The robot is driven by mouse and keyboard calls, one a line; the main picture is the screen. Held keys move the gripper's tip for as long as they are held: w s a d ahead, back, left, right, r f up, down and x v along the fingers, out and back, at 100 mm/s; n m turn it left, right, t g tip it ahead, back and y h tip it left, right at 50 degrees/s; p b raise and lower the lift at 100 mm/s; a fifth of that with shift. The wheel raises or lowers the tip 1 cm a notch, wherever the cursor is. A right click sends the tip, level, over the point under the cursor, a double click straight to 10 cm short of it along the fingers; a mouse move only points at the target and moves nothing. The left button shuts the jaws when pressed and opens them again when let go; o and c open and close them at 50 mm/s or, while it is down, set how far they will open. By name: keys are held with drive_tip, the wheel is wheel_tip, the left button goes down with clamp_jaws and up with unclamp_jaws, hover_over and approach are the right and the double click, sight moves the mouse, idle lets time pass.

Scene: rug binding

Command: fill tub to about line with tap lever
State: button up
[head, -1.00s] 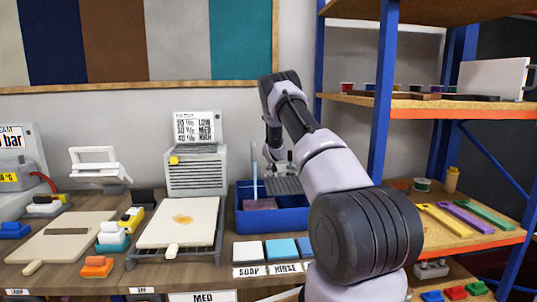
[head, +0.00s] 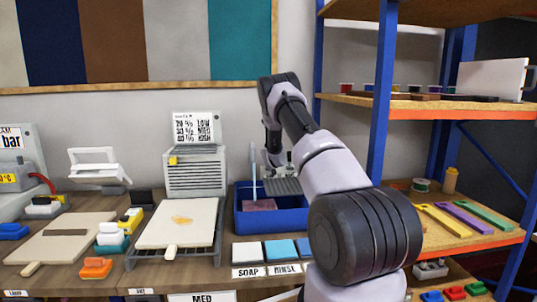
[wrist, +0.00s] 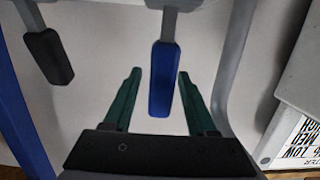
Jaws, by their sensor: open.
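The blue tub (head: 290,222) stands on the bench against the wall, with a dull pink flat piece (head: 259,205) inside. A thin pale blue vertical strip (head: 254,172) stands over the tub; I cannot tell if it is water. No fill line can be made out. In the wrist view a blue lever (wrist: 162,80) hangs from a grey fitting, with a black lever (wrist: 48,56) to its left. My gripper (wrist: 159,74) is open, its green fingers on either side of the blue lever, with visible gaps. My arm hides much of the tap in the head view.
A grey slatted unit (head: 196,172) with a LOW/MED/HIGH label stands left of the tub. White and blue blocks (head: 280,250) sit in front of it, by SOAP and RINSE labels. A blue-posted shelf (head: 383,100) rises close on the right.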

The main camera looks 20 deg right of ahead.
drive_tip(key=v, duration=1)
drive_tip(key=shift+s, duration=0.35)
drive_tip(key=shift+a, duration=0.1)
drive_tip(key=shift+r, duration=0.15)
drive_tip(key=s+a+r+m+g+y, duration=0.1)
drive_tip(key=s+a+r+g, duration=0.1)
drive_tip(key=s+a+r, duration=0.65)
drive_tip(key=s+a+r+m+g+y, duration=0.1)
drive_tip(key=s+a+r+g+y, duration=0.15)
drive_tip(key=s+r, duration=1)
drive_tip(key=s+a+r+g+y, duration=0.1)
drive_tip(key=s+a, duration=0.3)
drive_tip(key=s, duration=0.6)
drive_tip(key=s+a+g+y, duration=0.1)
drive_tip(key=s+a, duration=0.2)
drive_tip(key=s, duration=0.7)
drive_tip(key=s+a+r+n+g+y, duration=0.1)
drive_tip(key=s+a, duration=0.3)
drive_tip(key=s, duration=0.6)
drive_tip(key=shift+s+a+r+g, duration=0.3)
drive_tip(key=shift+g, duration=0.15)
idle(0.9)
